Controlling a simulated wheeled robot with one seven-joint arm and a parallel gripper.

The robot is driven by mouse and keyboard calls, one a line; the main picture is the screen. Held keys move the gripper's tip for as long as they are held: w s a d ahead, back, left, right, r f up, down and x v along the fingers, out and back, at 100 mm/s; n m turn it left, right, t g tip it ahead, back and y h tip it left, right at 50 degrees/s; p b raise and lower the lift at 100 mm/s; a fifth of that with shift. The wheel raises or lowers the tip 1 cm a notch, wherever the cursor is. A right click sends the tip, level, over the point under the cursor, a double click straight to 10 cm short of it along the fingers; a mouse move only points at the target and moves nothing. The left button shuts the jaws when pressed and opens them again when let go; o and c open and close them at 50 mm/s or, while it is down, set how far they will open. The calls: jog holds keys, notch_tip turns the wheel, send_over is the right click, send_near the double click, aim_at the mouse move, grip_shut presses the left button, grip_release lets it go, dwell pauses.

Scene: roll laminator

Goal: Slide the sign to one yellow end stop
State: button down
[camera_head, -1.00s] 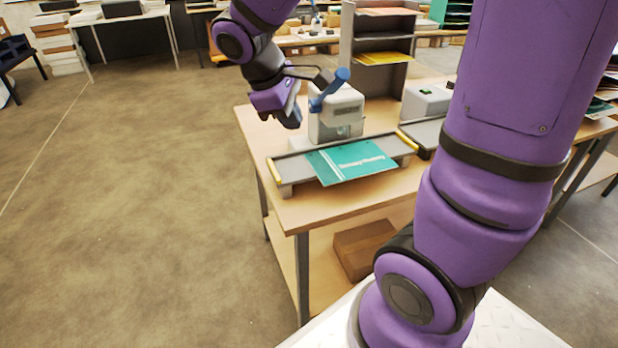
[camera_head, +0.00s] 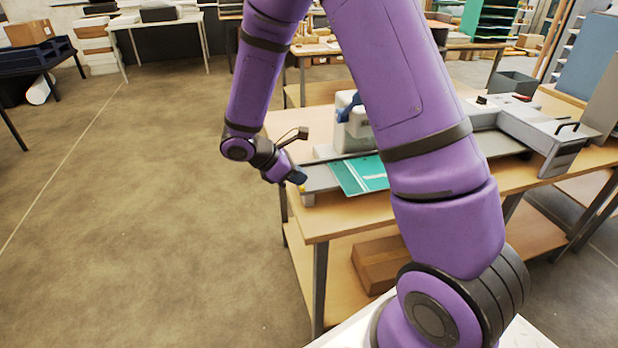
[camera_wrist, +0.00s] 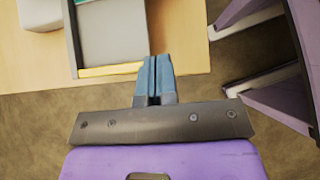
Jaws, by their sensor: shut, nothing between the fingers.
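The sign (camera_head: 358,175) is a teal sheet with white marks, lying on the grey tray (camera_head: 319,178) at the front of the table. My arm covers its right part in the head view. A corner of the sign shows at the top of the wrist view. A yellow end stop (camera_wrist: 110,70) runs along the tray's near end in the wrist view, with bare grey tray between it and the sign. The other end of the tray is hidden behind my arm. My gripper (camera_wrist: 154,60) is shut and empty, its blue fingertips just beside the yellow stop. In the head view my gripper (camera_head: 298,177) is at the tray's left end.
A pale machine with a blue lever (camera_head: 350,108) stands behind the tray. A grey laminator (camera_head: 535,125) sits to the right on the table (camera_head: 325,222). A cardboard box (camera_head: 375,262) lies on the lower shelf. The floor left of the table is clear.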

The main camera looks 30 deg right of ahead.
aim_at(360, 184)
jog(key=x, duration=0.8)
jog(key=shift+s, duration=0.1)
jog(key=shift+s+d+f, duration=0.1)
jog(key=shift+s+d, duration=0.05)
jog(key=shift+d, duration=0.45)
jog(key=shift+s+d, duration=0.1)
jog(key=shift+d, duration=0.5)
jog(key=shift+s+d, duration=0.25)
jog(key=shift+d, duration=0.6)
jog(key=d, duration=0.2)
jog(key=s+d, duration=0.1)
jog(key=d, duration=0.3)
jog(key=shift+s+d, duration=0.35)
jog(key=shift+d, duration=0.05)
jog(key=shift+a, duration=0.1)
